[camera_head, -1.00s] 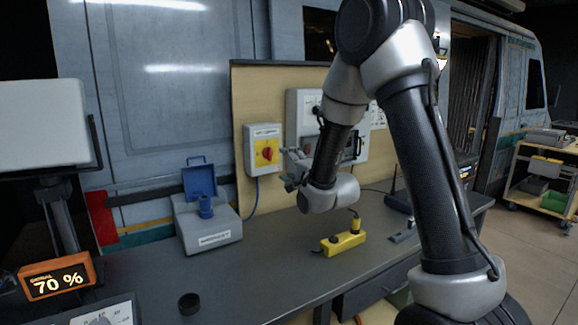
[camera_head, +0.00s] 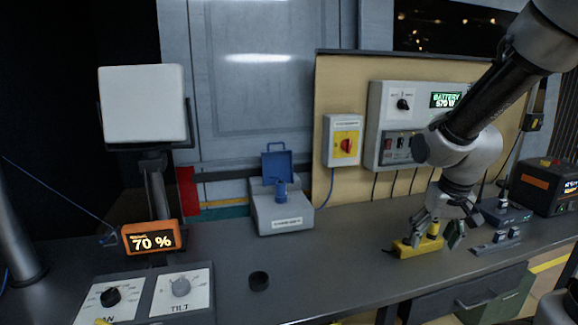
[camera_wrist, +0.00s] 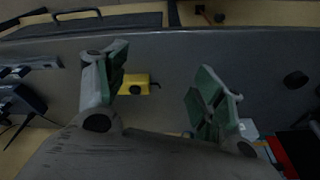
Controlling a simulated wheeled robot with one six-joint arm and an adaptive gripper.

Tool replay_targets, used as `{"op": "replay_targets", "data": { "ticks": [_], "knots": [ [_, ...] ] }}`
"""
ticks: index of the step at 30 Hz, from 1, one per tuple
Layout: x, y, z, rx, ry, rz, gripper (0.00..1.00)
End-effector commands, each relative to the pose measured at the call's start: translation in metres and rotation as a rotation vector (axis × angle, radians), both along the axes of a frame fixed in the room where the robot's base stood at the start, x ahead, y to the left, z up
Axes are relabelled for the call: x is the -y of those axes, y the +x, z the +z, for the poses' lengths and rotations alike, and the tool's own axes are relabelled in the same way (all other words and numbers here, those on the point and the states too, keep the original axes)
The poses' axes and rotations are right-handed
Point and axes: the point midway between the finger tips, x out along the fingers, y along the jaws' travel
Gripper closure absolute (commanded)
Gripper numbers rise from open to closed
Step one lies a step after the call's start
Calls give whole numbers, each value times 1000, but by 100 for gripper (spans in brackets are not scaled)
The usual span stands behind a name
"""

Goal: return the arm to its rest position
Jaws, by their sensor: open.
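My gripper (camera_head: 437,232) hangs from my raised arm at the right of the head view, fingers pointing down over the bench. In the wrist view its two green-padded fingers (camera_wrist: 166,88) are spread wide with nothing between them touching either pad. A yellow block (camera_head: 412,248) with an upright yellow part lies on the bench by the fingers in the head view. It also shows in the wrist view (camera_wrist: 134,84), beyond the left finger. Whether the fingers touch it is unclear in the head view.
A grey box with an open blue lid (camera_head: 283,214) stands behind. A red-knob switch box (camera_head: 343,141) and the battery panel (camera_head: 377,98) are on the backboard. A dark case (camera_head: 540,188) stands right.

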Motion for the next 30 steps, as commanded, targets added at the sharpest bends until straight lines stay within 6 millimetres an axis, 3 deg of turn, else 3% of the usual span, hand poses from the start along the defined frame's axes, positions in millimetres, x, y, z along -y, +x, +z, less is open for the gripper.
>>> {"op": "replay_targets", "data": {
  "ticks": [3,6,9,17,30],
  "knots": [
    [12,-65,40,-81,-24,102,32],
    [18,-108,67,-96,-26,139,32],
    [22,-132,89,-37,-21,122,32],
    [28,-145,125,147,-26,86,32],
    [30,-146,128,160,-27,78,32]
  ]
}}
